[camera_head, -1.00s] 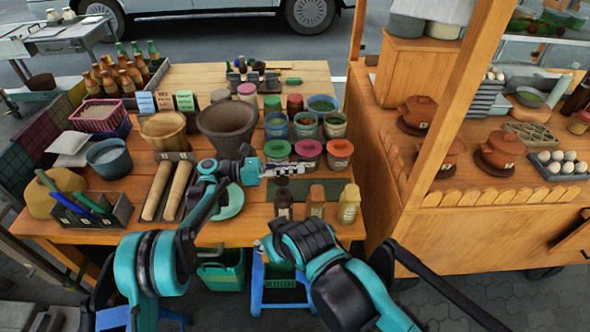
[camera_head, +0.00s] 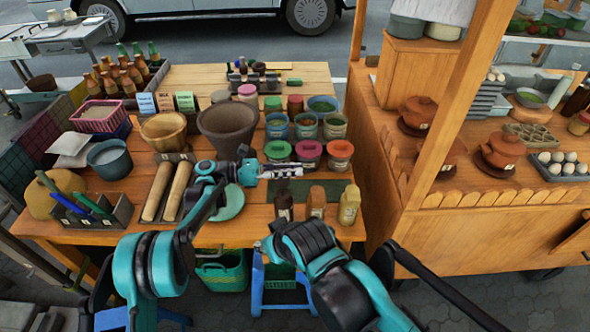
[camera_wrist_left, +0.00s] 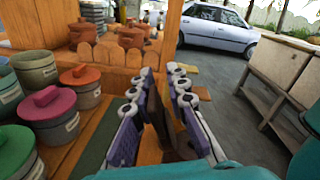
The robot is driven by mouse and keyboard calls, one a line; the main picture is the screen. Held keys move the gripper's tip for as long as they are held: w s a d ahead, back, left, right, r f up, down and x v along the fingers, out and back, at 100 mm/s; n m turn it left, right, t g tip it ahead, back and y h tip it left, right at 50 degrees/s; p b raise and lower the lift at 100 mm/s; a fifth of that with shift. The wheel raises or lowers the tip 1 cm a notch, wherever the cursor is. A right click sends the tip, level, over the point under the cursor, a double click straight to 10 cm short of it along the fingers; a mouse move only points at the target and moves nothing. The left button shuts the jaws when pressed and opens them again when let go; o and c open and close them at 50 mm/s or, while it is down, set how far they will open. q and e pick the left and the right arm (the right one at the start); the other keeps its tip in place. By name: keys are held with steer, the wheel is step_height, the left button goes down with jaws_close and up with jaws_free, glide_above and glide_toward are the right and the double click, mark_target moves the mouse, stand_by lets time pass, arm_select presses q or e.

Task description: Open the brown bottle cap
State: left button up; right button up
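The dark brown bottle (camera_head: 284,207) stands upright at the front of the wooden table, leftmost of three small bottles. Beside it stand an orange-brown bottle (camera_head: 316,205) and a yellow bottle (camera_head: 349,204). My left gripper (camera_head: 285,171) points right and appears just above and behind the dark bottle's top in the head view. In the left wrist view its two fingers (camera_wrist_left: 160,105) are apart. A dark brown shape shows between them, but I cannot tell whether it is the bottle or whether they touch it. My right arm reaches in at the bottom; its gripper does not show clearly.
Jars with green, pink and red lids (camera_head: 309,150) stand close behind the left gripper. A green plate (camera_head: 228,203) and a large brown mortar (camera_head: 227,124) are to its left. The wooden cart (camera_head: 450,232) is at the right.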

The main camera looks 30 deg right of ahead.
arm_select(q)
steer(key=v, duration=1.1)
steer(key=shift+a+f, duration=0.1)
steer(key=s+a+r+m+t+y, duration=0.3)
steer(key=a+t, duration=0.2)
steer(key=a, duration=0.3)
steer(key=s+a+r+m+t+y, duration=0.25)
steer(key=a+r+t, duration=0.2)
steer(key=a, duration=0.45)
steer(key=s+a+f+m+t+y, duration=0.2)
steer(key=s+a, duration=0.3)
steer(key=a, duration=0.3)
steer(key=s+a+f+m+t+y, duration=0.2)
steer(key=s+a+m+y, duration=0.3)
steer(key=a, duration=0.3)
steer(key=s+a+f+m+t+y, duration=0.2)
steer(key=s+a, duration=0.4)
steer(key=a, duration=0.3)
steer(key=shift+s+f+m+y, duration=0.25)
steer(key=shift+f+m+y, duration=0.4)
steer(key=shift+f+m, duration=0.2)
